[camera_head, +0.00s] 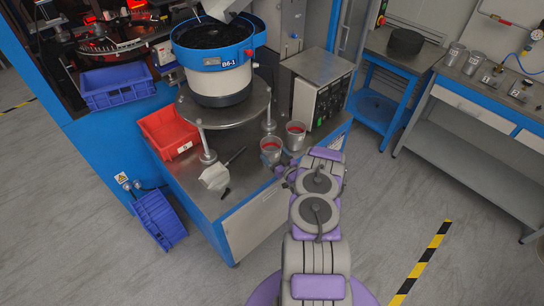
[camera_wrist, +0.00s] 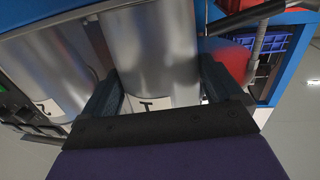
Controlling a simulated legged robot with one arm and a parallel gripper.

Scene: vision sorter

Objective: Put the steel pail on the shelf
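Two steel pails with red inside stand on the grey cabinet top in the head view, a left one (camera_head: 271,151) and a right one (camera_head: 296,136). My gripper (camera_head: 277,172) is low at the front side of the left pail. In the wrist view one steel pail (camera_wrist: 150,55) with a letter label lies between my two spread fingers (camera_wrist: 160,95). The fingers flank it; firm contact on both sides is not clear. Another steel pail (camera_wrist: 62,62) is beside it on the left. The right-hand workbench has a lower shelf (camera_head: 465,150), bare in its visible middle.
A red bin (camera_head: 170,133), a bowl feeder (camera_head: 218,72) and a control box (camera_head: 322,98) crowd the cabinet top. Metal cups (camera_head: 453,54) and small fittings stand on the right workbench. Floor between is clear.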

